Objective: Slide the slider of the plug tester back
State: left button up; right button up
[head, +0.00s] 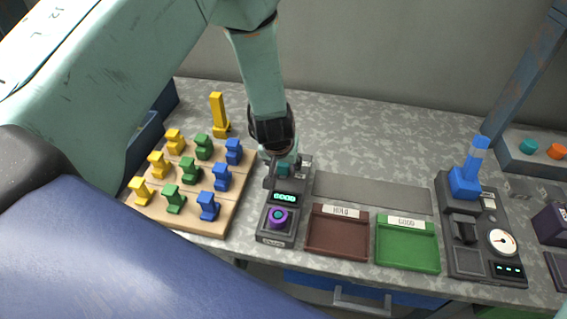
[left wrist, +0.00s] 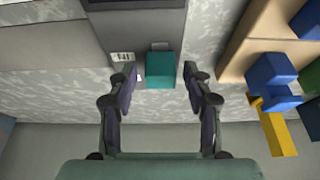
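A dark device (head: 268,224) with a green digital display and a purple knob stands on the bench; a teal block (left wrist: 160,70) is at its back end, partly hidden by my gripper in the head view. My left gripper (head: 283,163) is over that end. In the left wrist view its open fingers stand either side of the teal block, with a gap on both sides. A second dark device (head: 488,250), with a round gauge and a black handle (head: 465,230), stands at the right and holds a tall blue plug (head: 466,182). No readable label shows which is the plug tester. My right gripper is out of view.
A wooden board (head: 190,222) with yellow, green and blue pieces stands close left of the left device. A brown HOLD tray (head: 337,246) and a green GOOD tray (head: 408,262) lie between the devices. The bench behind them is mostly clear up to the wall.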

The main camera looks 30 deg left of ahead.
pick_arm(q)
jog(key=shift+w+a+f, duration=0.15)
jog(key=shift+w+f, duration=0.1)
jog(key=shift+w, duration=0.05)
jog(key=c, duration=0.5)
jog(key=shift+s, duration=0.1)
grip_shut()
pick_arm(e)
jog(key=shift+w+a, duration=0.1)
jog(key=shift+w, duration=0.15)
